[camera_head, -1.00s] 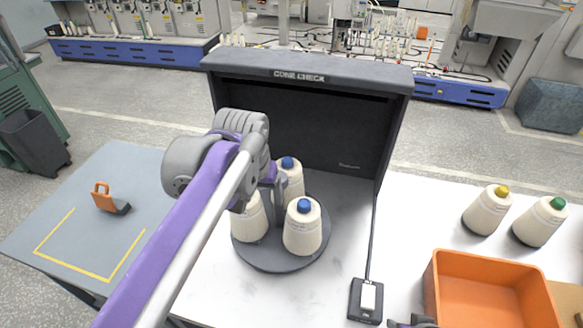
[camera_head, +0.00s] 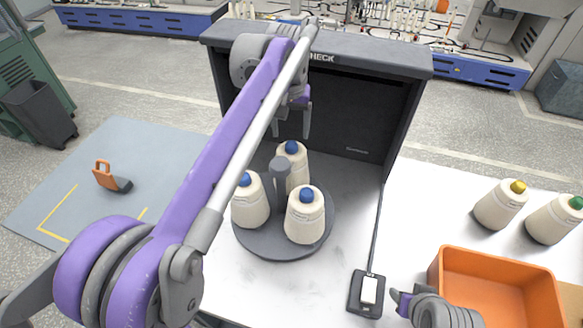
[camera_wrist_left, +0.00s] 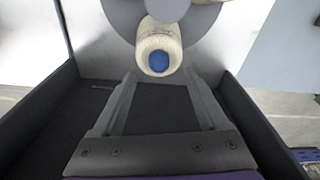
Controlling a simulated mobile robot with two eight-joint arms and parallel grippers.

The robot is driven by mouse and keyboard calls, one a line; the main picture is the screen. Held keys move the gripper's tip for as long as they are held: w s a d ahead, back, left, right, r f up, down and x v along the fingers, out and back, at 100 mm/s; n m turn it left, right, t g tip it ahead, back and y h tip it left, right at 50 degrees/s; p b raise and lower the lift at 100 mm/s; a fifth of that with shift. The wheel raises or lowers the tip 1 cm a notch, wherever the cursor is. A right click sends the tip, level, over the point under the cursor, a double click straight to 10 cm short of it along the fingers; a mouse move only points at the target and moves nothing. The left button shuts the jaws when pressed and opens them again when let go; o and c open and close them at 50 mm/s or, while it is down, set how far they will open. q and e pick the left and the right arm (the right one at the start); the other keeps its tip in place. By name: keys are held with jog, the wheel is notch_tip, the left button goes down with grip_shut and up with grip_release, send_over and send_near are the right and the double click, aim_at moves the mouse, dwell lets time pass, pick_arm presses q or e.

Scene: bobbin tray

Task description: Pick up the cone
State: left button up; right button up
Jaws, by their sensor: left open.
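Three cream cones with blue tips stand on a round grey turntable (camera_head: 270,248) around a grey centre post: a back cone (camera_head: 293,168), a left cone (camera_head: 250,208) and a front right cone (camera_head: 304,222). My left gripper (camera_head: 291,134) is open and empty, above and behind the back cone. In the left wrist view one blue-tipped cone (camera_wrist_left: 158,36) lies just beyond and between the open fingers (camera_wrist_left: 162,82), apart from them. My right gripper (camera_head: 400,302) shows at the bottom, partly hidden by its own wrist.
A cone with a yellow tip (camera_head: 498,208) and one with a green tip (camera_head: 553,222) stand right. An orange bin (camera_head: 500,262) and a switch box (camera_head: 367,292) are in front.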

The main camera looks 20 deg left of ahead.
aim_at(291, 144)
pick_arm(q)
jog(key=f, duration=0.4)
jog(key=shift+w+f, duration=0.1)
jog(key=shift+w, duration=0.2)
grip_shut()
dwell(1.1)
